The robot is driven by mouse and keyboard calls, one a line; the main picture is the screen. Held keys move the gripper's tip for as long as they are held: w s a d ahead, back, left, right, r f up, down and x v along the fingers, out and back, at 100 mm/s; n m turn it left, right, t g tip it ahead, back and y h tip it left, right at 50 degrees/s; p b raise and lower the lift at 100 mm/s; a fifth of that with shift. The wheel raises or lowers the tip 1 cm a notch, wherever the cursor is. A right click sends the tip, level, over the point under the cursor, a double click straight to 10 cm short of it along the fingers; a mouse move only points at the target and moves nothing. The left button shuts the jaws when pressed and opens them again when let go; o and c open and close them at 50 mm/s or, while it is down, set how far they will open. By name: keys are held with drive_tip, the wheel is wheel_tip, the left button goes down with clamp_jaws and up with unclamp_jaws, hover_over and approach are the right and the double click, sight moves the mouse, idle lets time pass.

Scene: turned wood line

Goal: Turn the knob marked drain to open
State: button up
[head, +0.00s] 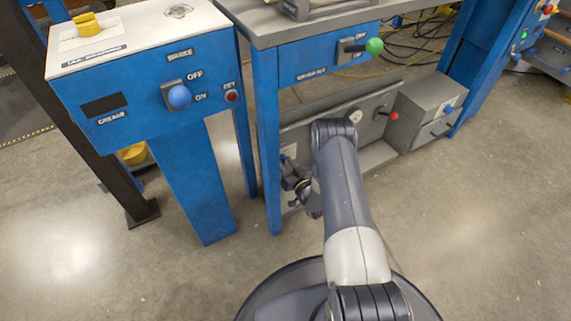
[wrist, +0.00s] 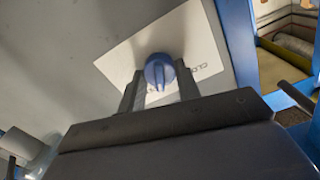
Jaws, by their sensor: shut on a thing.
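A round blue knob (wrist: 160,70) with a raised ridge sits on a white plate (wrist: 125,58) on a grey panel in the wrist view. Part of a word starting "CLO" shows at the plate's right; I cannot read "drain" on it. My gripper (wrist: 159,84) has one finger on each side of the knob and is shut on it. In the head view my gripper (head: 296,184) is low at the left end of the grey panel (head: 325,122) under the bench. The knob itself is hidden there by my gripper and arm.
A blue bench leg (head: 268,150) stands close left of my gripper. A blue cabinet (head: 190,185) with a brake knob (head: 179,97) is farther left. A red-tipped lever (head: 392,116) and a grey box (head: 425,108) lie right. The floor in front is clear.

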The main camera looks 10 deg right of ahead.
drive_tip(key=m, duration=0.3)
drive_tip(key=shift+f+m, duration=0.1)
drive_tip(key=shift+m, duration=0.2)
idle(0.3)
drive_tip(key=o, duration=1)
drive_tip(key=p+v, duration=0.3)
drive_tip(key=v, duration=0.7)
drive_tip(key=shift+s+d+p, duration=0.15)
drive_tip(key=shift+s+p, duration=0.25)
